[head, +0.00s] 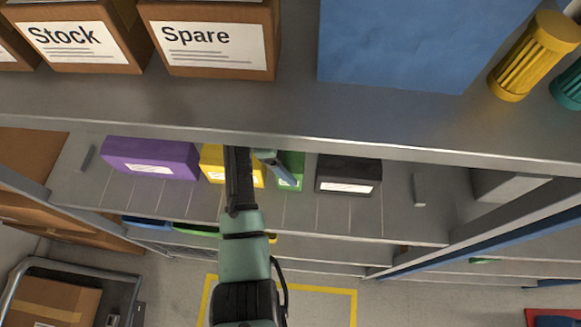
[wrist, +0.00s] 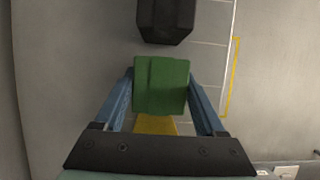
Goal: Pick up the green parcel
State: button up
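The green parcel (head: 291,171) stands on the shelf below the big one, between a yellow parcel and a black one, with a white label on its front. My gripper (wrist: 161,76) is at the parcel, its blue fingers on either side of it. In the wrist view the green parcel (wrist: 160,86) fills most of the space between the fingers, with narrow gaps beside it nearer the palm. Contact at the fingertips is hard to make out. In the head view my arm hides part of the yellow parcel and a blue finger covers part of the green one.
A purple parcel (head: 150,157), the yellow parcel (head: 216,163) and the black parcel (head: 348,175) share the shelf (head: 400,215). The upper shelf (head: 300,125) hangs close above, holding labelled boxes (head: 215,40), a blue block (head: 400,45) and a yellow canister (head: 533,55).

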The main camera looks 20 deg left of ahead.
jog(key=c, duration=0.9)
jog(key=shift+r, duration=0.15)
